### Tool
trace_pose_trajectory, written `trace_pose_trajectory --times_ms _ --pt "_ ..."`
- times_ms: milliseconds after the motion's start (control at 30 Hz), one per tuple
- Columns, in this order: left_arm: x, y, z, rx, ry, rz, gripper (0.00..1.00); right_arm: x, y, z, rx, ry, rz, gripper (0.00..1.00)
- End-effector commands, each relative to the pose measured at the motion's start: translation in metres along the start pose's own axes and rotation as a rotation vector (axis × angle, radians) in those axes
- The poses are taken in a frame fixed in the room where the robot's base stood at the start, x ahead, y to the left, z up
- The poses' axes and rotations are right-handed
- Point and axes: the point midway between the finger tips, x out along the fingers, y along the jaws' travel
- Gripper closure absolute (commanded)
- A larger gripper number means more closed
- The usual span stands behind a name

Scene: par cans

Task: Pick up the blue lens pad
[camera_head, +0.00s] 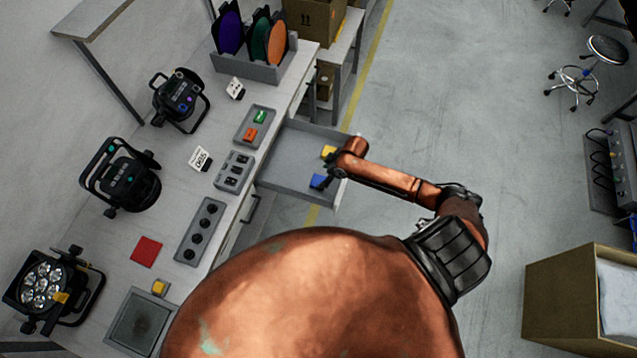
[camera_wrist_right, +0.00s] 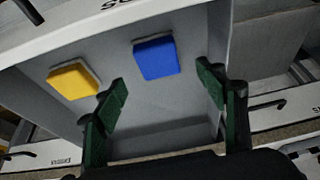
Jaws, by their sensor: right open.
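The blue lens pad (camera_head: 318,181) lies in the open drawer (camera_head: 283,166), near its outer end. In the right wrist view the blue pad (camera_wrist_right: 156,58) shows beyond the fingers, between them and apart from both. My right gripper (camera_head: 332,180) is over the drawer, beside the blue pad in the head view. Its fingers (camera_wrist_right: 163,86) are spread with nothing between them. A yellow pad (camera_wrist_right: 74,80) lies in the same drawer, left of the blue one in the wrist view, and also shows in the head view (camera_head: 328,152). My left gripper is not in view.
The bench (camera_head: 165,230) holds several par cans, a tray with green and orange-red pieces (camera_head: 254,126), switch panels and a red square (camera_head: 146,251). The drawer walls surround the pads. A cardboard box (camera_head: 565,300) stands at lower right.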

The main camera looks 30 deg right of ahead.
Motion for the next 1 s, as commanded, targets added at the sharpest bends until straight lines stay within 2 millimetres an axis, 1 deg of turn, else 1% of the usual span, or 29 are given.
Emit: trace_pose_trajectory --times_ms 333,467,667,1000 --pt "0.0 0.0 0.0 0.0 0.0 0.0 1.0 0.046 0.002 0.001 0.0 0.0 0.001 0.35" --pt "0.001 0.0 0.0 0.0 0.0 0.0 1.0 0.052 0.002 0.001 -0.001 0.0 0.002 0.35" --pt "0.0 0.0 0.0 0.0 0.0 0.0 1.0 0.052 0.002 0.001 -0.001 0.0 0.002 0.35" --pt "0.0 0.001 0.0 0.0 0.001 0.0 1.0 0.052 0.002 0.002 -0.001 0.0 0.001 0.58"
